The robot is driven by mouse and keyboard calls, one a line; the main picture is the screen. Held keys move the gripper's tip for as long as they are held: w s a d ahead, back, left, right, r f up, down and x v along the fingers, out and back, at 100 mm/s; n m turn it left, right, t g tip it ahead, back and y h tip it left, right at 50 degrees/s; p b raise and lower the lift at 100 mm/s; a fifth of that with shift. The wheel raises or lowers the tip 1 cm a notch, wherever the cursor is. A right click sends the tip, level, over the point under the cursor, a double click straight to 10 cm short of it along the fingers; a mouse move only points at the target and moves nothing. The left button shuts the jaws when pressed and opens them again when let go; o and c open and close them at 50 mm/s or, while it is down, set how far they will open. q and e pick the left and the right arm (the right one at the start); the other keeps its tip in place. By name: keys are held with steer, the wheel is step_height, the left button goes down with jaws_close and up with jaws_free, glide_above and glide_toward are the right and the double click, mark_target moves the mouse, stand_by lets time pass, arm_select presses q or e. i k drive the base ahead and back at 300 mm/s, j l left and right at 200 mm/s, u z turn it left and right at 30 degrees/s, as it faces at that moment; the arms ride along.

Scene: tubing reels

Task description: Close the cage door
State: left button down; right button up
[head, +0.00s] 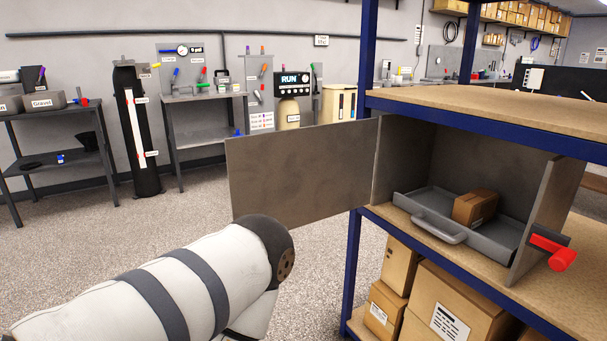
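The cage (383,160) is a grey box on the middle shelf of a blue-framed rack at the right. Its flat grey door (300,175) stands wide open, swung out to the left of the cage. A grey tray (481,239) with a handle sits inside and holds a small brown box (474,207). A red handle (553,251) is on the cage's right front edge. One of my arms, white with grey bands, comes in from the lower left, below the door. Its gripper is hidden, and my other gripper does not show.
Cardboard boxes (443,300) fill the lower shelf. Work tables (205,98) with tools line the back wall. The speckled floor (130,235) left of the rack is clear.

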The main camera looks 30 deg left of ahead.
mark_target(297, 177)
steer(key=j+z, duration=0.45)
steer(key=j, duration=1)
steer(key=j+z, duration=0.4)
steer(key=j, duration=0.95)
steer(key=i+j+z, duration=0.15)
steer(key=j, duration=0.2)
steer(key=i+j+z, duration=0.15)
steer(key=j, duration=0.2)
steer(key=j+z, duration=0.15)
steer(key=j, duration=0.25)
steer(key=i+j+z, duration=0.15)
steer(key=j, duration=0.25)
